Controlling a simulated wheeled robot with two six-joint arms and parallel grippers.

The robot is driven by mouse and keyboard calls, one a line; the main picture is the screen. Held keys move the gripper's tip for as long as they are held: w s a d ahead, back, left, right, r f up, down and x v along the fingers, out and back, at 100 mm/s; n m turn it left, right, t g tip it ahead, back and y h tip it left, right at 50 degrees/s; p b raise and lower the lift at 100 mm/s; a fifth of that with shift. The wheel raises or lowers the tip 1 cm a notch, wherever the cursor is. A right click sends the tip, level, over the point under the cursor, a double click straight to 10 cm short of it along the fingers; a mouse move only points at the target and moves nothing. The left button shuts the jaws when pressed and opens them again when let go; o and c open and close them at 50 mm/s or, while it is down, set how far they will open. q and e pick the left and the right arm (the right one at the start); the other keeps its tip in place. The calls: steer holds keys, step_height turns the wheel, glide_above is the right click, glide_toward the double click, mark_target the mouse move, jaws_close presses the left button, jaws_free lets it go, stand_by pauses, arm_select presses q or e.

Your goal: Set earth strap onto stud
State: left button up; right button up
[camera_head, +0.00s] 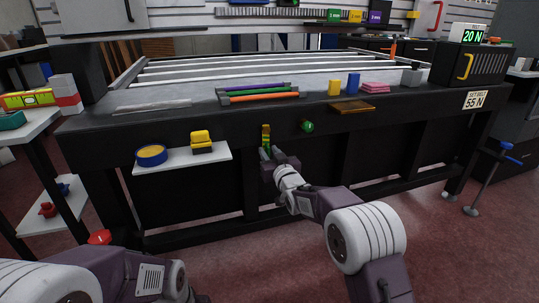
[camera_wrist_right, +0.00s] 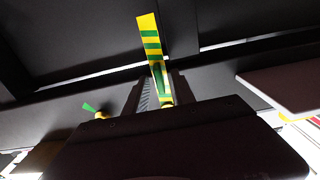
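The earth strap (camera_head: 266,136) is a flat green-and-yellow striped strip, standing upright against the table's dark front. In the right wrist view the strap (camera_wrist_right: 150,45) runs out from between the fingers. My right gripper (camera_head: 267,154) is at the strap's lower end and appears shut on it; the fingers (camera_wrist_right: 160,92) lie on either side. A round green piece (camera_head: 306,126) sits on the table front, right of the strap and apart from it. It may be at the stud, but no stud shows clearly. In the wrist view a small yellow-and-green piece (camera_wrist_right: 97,112) shows at left. My left gripper is out of view.
A white shelf (camera_head: 180,168) left of the strap holds a blue-yellow round tin (camera_head: 152,155) and a yellow block (camera_head: 201,141). A brown ledge (camera_head: 352,107) juts out at right. Rods (camera_head: 258,96) lie on the table above.

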jaws_close()
stand_by(1.3)
